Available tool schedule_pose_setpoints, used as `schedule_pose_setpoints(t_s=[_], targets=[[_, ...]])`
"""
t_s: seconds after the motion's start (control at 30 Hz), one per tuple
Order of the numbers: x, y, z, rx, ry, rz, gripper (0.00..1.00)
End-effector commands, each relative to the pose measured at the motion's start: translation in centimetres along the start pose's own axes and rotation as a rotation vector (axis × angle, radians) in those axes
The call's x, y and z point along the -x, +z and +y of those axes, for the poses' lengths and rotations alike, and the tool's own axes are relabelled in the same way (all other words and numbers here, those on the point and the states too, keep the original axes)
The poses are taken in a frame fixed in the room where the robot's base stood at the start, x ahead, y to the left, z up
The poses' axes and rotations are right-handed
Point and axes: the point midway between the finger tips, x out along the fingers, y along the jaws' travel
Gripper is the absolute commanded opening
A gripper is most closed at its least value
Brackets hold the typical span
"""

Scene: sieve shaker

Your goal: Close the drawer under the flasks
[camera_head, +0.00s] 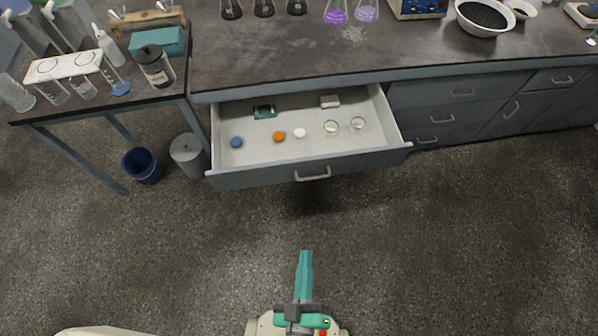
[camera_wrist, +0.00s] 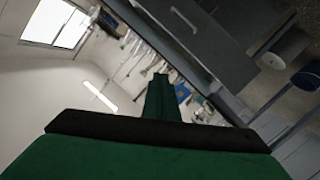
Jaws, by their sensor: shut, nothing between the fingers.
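The drawer (camera_head: 255,180) under the counter stands pulled out, with its front panel and curved handle (camera_head: 313,174) facing me. Inside lie a blue lid, an orange lid, a white lid, two clear round dishes, a green item and a small white block. Several flasks (camera_head: 337,14) stand on the counter above it, two holding purple liquid. My gripper (camera_head: 306,254) is shut and empty, in front of the drawer and apart from it, over the floor. In the wrist view its green fingers (camera_wrist: 160,78) are together, and the view is tilted.
Closed drawers and a cabinet (camera_head: 465,108) continue to the right. At left a side table (camera_head: 150,97) carries bottles, a rack and a teal box. A blue bin (camera_head: 142,165) and a grey bin (camera_head: 187,154) stand left of the drawer. The floor (camera_head: 420,240) before the drawer is clear.

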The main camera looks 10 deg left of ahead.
Motion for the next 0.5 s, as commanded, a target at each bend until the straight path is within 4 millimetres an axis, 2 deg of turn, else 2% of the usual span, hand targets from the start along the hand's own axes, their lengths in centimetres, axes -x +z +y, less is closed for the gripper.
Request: schedule_pose_setpoints(t_s=[0.1,0.5], targets=[[-2.4,1.3,-0.9,0.336,0.019,0.042,0.00],[-10.8,4.8,-4.4,1.491,0.123,0.160,0.00]])
